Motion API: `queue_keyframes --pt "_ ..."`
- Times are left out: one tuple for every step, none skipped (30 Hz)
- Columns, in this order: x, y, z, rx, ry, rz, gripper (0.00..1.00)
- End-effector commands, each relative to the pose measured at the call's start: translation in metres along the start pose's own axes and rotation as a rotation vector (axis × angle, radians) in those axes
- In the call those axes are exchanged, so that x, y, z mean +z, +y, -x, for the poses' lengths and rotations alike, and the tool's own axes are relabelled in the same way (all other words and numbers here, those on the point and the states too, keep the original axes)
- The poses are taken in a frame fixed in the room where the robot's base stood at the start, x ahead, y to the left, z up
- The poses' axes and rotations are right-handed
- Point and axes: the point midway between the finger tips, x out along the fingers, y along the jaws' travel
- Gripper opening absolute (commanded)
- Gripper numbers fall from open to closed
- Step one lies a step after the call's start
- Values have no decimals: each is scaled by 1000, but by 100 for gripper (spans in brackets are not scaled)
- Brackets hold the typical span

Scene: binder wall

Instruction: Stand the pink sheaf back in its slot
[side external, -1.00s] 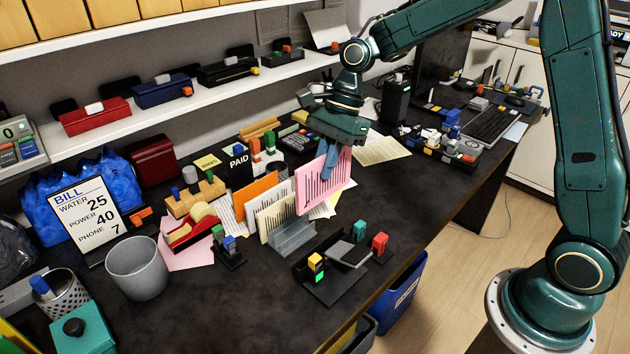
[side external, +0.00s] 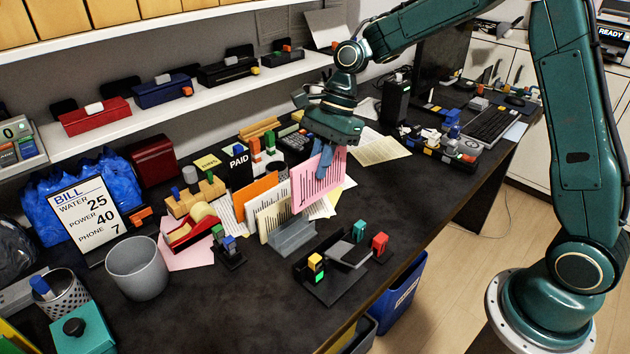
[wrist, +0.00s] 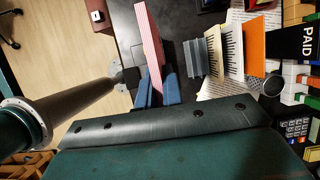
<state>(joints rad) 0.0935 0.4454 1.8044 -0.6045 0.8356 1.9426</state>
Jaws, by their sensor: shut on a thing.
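The pink sheaf (side external: 319,182) is a flat pink sheet block with dark printed lines. My gripper (side external: 325,158) is shut on its upper edge, with blue fingers on either side. The sheaf is held upright, slightly tilted, above and beside the grey slotted rack (side external: 292,238). In the wrist view the sheaf (wrist: 149,45) shows edge-on between the blue fingers (wrist: 158,92), and the grey rack (wrist: 195,58) is to its right, with a gap between. An orange sheaf (side external: 256,190) and cream sheaves (side external: 275,218) stand in line with the rack. The sheaf's lower edge overlaps the rack's back in the side view, so contact cannot be told.
A black stand with coloured blocks (side external: 330,283) is in front of the rack. A red tape dispenser (side external: 192,230) and a grey cup (side external: 137,268) are at left. A PAID block (side external: 239,165) and loose papers are behind. Bare desk (side external: 225,300) lies at the front.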

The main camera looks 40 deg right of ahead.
Motion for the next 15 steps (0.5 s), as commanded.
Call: queue_keyframes --pt "-2 -6 -4 1 0 0 0" --pt "-3 -9 -8 2 0 0 0" --pt "-5 -14 -11 2 0 0 0" --pt "-6 -18 -15 2 0 0 0" --pt "-8 -22 -18 2 -1 0 0" --pt "-10 -28 -23 2 -1 0 0" --pt "-11 -32 -27 2 -1 0 0" --pt "-13 -37 -31 2 -1 -1 0" --pt "-15 -42 -37 2 0 -1 0" --pt "-17 -47 -41 1 0 -1 0" --pt "-19 -51 -45 2 0 -1 0" --pt "-21 -56 -50 1 0 -1 0" --pt "-23 -60 -55 2 0 -2 0" --pt "-24 -63 -59 2 0 -1 0" --pt "-26 -68 -64 2 0 -1 0"
